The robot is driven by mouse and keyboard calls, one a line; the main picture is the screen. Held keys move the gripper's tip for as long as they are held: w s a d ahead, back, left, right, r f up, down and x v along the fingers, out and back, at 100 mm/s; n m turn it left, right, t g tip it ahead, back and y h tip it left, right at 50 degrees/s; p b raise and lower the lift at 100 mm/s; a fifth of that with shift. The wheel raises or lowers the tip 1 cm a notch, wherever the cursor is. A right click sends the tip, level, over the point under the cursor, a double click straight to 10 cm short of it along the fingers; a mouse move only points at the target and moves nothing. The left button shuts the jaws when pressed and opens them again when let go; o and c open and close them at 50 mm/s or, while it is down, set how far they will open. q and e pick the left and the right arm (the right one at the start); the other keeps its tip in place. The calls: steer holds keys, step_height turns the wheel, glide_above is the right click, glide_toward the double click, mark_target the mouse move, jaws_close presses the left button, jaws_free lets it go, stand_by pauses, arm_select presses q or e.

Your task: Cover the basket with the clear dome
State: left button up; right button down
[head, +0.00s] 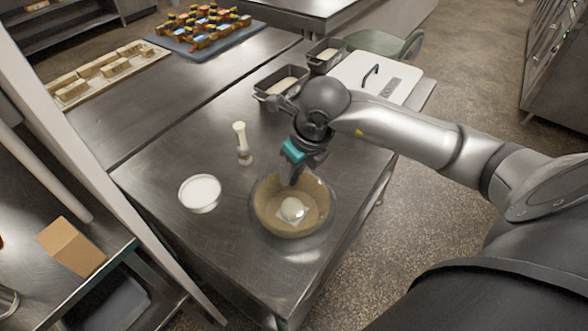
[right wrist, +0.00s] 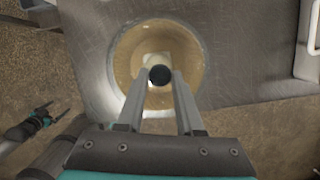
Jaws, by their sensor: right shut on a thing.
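The round tan basket (head: 264,205) stands on the steel table with a pale round item on a white square inside. The clear dome (head: 331,211) shows as a faint transparent outline over and around the basket. I cannot tell whether its rim touches the table. My right gripper (head: 293,180) is above the basket, shut on the dome's dark knob (right wrist: 160,75), seen between the fingertips in the right wrist view. The basket (right wrist: 127,55) is directly below there. My left gripper (right wrist: 58,107) shows at the left edge of that view, fingers apart, away from the table.
A white bowl (head: 200,194) and a pale-topped shaker or mill (head: 241,143) stand left of the basket. Dark tins (head: 281,84) and a white board (head: 362,76) lie behind. Trays of bread and colourful pastries are at the far left. The table's right edge is close to the basket.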

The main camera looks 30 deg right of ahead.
steer(key=shift+f+b, duration=0.15)
steer(key=shift+b, duration=0.2)
stand_by(0.6)
steer(key=shift+c, duration=2.3)
jaws_free()
steer(key=shift+o, duration=0.3)
steer(key=o, duration=0.4)
steer(key=shift+r+p, duration=2.4)
steer(key=shift+r, duration=1.1)
